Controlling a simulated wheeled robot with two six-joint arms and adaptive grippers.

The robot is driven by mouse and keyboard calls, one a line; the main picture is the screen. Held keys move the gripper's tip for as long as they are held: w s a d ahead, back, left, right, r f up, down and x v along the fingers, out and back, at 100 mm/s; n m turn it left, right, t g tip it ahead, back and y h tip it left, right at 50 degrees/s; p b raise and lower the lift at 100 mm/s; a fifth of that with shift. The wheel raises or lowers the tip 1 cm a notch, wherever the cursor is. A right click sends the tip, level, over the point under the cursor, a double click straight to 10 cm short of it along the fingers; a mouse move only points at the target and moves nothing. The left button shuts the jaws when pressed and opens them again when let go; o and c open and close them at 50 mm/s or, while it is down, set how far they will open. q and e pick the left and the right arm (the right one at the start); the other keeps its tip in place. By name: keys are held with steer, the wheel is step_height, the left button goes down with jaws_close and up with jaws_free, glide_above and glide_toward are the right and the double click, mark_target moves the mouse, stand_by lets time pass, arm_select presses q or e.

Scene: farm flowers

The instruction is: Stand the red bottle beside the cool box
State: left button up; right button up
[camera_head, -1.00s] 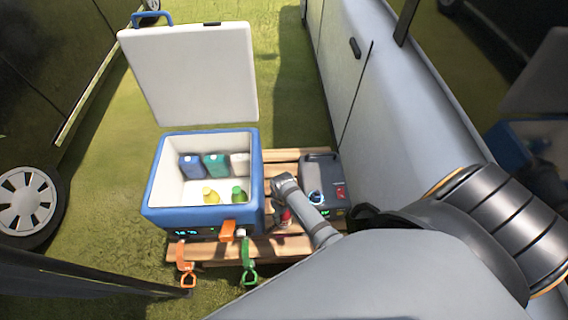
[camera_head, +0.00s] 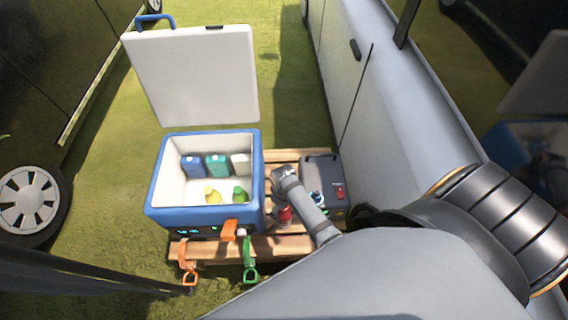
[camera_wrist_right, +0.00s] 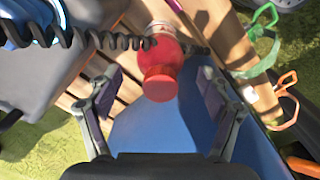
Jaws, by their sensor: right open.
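The red bottle (camera_head: 284,215) is on the pallet, just right of the cool box (camera_head: 153,205), partly hidden by my right arm. In the right wrist view the red bottle (camera_wrist_right: 168,52) shows its red cap toward me; I cannot tell if it is fully upright. My right gripper (camera_wrist_right: 158,88) is open, its fingers on either side of the bottle's cap end, with gaps visible. The blue surface below the bottle in that view looks like the cool box. The cool box lid is up. My left gripper is not in view.
A grey device (camera_head: 322,172) with a coiled cable stands on the wooden pallet (camera_head: 290,246), right of the bottle. Orange (camera_head: 188,272) and green (camera_head: 250,268) strap handles hang at the front. Several bottles and packs are inside the cool box. A pale vehicle side (camera_head: 390,110) bounds the right.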

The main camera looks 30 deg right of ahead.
step_height(320, 180, up, 7)
steer(key=shift+r+p, duration=0.2)
steer(key=shift+p, duration=0.35)
